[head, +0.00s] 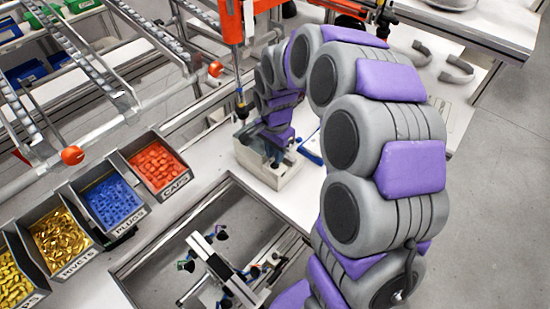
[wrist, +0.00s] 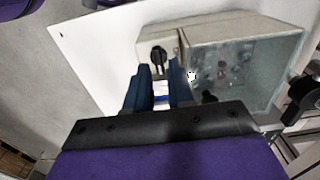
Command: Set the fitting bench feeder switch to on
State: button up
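The feeder switch is a black rotary knob (wrist: 158,55) on the beige end of a box (wrist: 215,33) with a clear-sided section. My gripper's two blue fingers (wrist: 160,72) are apart, with a gap between them. The knob shows just beyond the tips, in line with the gap; I cannot tell whether a finger touches it. In the head view the box (head: 270,178) sits on the white bench, and my arm reaches down over it. My arm hides the knob and fingertips there. I cannot read any on or off marking.
Bins of caps (head: 158,165), plugs (head: 112,203) and rivets (head: 62,242) stand left of the box. A metal fixture (head: 222,268) lies in a framed opening in front. An orange post (head: 232,40) rises behind the box. Grey curved parts (head: 457,70) lie at the back right.

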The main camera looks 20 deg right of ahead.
jog(key=shift+f, duration=1.25)
jog(key=shift+c, duration=0.2)
grip_shut()
